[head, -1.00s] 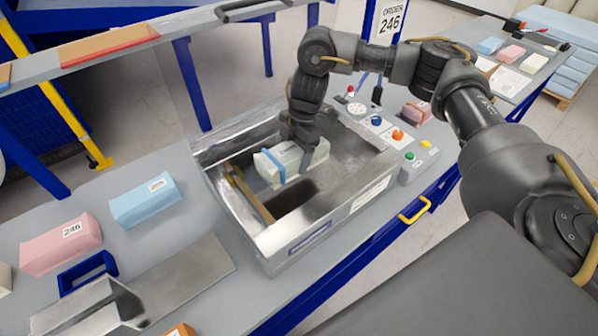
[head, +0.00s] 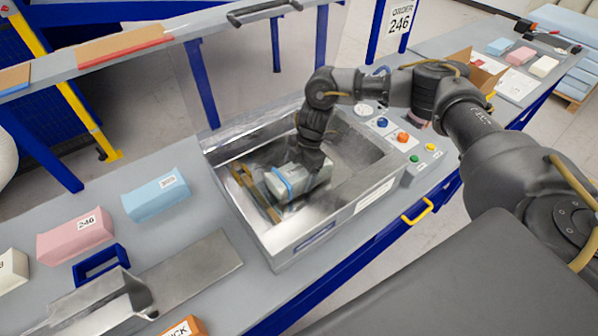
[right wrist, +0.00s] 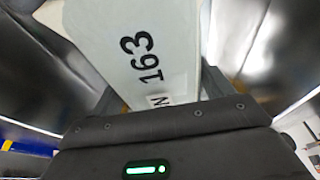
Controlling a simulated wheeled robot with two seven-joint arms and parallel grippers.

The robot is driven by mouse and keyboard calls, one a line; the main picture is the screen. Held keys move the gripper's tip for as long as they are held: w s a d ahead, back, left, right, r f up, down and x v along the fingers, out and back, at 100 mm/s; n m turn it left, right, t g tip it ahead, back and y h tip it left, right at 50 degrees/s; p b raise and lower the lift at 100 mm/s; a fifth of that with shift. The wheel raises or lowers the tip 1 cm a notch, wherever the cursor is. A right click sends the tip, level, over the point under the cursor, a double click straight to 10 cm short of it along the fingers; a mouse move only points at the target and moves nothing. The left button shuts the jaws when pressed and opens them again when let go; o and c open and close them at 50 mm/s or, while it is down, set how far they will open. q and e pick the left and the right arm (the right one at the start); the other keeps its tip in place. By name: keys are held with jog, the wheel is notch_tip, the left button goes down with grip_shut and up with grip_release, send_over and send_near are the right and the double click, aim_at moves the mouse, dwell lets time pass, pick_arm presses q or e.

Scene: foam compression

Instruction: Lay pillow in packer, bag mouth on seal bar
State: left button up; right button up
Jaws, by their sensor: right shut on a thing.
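The bagged pillow (head: 303,178) is pale green-white with a blue band near its left end. It is inside the open metal packer (head: 365,196), low in the chamber. My right gripper (head: 312,165) reaches down into the chamber and is shut on the pillow. In the right wrist view the pillow (right wrist: 140,45) carries the number 163. The seal bar (head: 252,190) is a tan strip along the chamber's left side, and the pillow's banded end points toward it. I cannot tell whether the bag mouth touches the bar. My left gripper is not in view.
A blue pillow (head: 155,198) and a pink pillow (head: 76,236) lie left of the packer, near a blue frame (head: 100,262) and a metal chute (head: 190,272). Coloured buttons (head: 402,138) are at the packer's right. The clear lid (head: 255,60) stands raised behind.

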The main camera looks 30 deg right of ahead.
jog(key=shift+f, duration=0.2)
jog(key=o, duration=0.9)
jog(key=shift+r, duration=0.1)
jog(key=shift+r, duration=0.2)
jog(key=shift+w+d+r, duration=0.1)
jog(key=shift+d+r, duration=0.05)
jog(key=shift+r, duration=0.25)
jog(key=b+v, duration=0.3)
jog(key=v, duration=0.8)
jog(key=shift+f, duration=0.1)
